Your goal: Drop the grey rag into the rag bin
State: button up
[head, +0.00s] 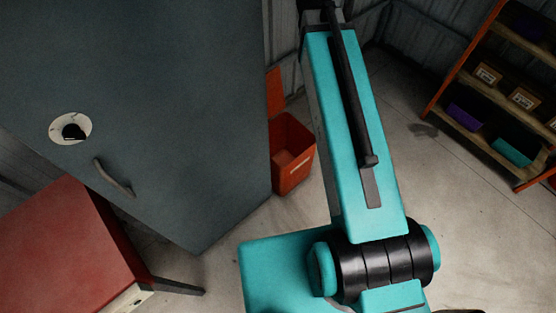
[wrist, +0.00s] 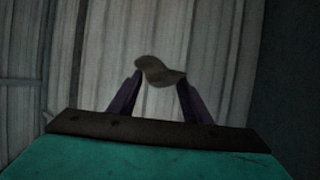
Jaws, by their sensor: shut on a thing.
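The grey rag (wrist: 160,73) shows in the wrist view as a small, dark grey-brown curved piece. My gripper (wrist: 160,82) is shut on it, with the rag between the two dark fingertips. Corrugated wall fills the background behind it. An open orange-red bin (head: 291,155), which looks like the rag bin, stands on the floor in the head view, beside the dark cabinet and left of my arm. Its inside looks empty from here. In the head view my gripper and the rag are hidden beyond the top of the arm.
A tall dark grey cabinet (head: 190,110) with a handle stands close left of the bin. A red-topped table (head: 65,250) is at lower left. A shelf rack (head: 468,118) with boxes and coloured bins stands at right. Concrete floor (head: 480,220) is clear between.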

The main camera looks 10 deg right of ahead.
dwell(0.3)
notch_tip(320, 180, down, 12)
jog(key=a+b, duration=0.2)
jog(key=b, duration=0.9)
jog(key=shift+a+b, duration=0.15)
jog(key=shift+b, duration=0.25)
jog(key=shift+w+r, duration=0.1)
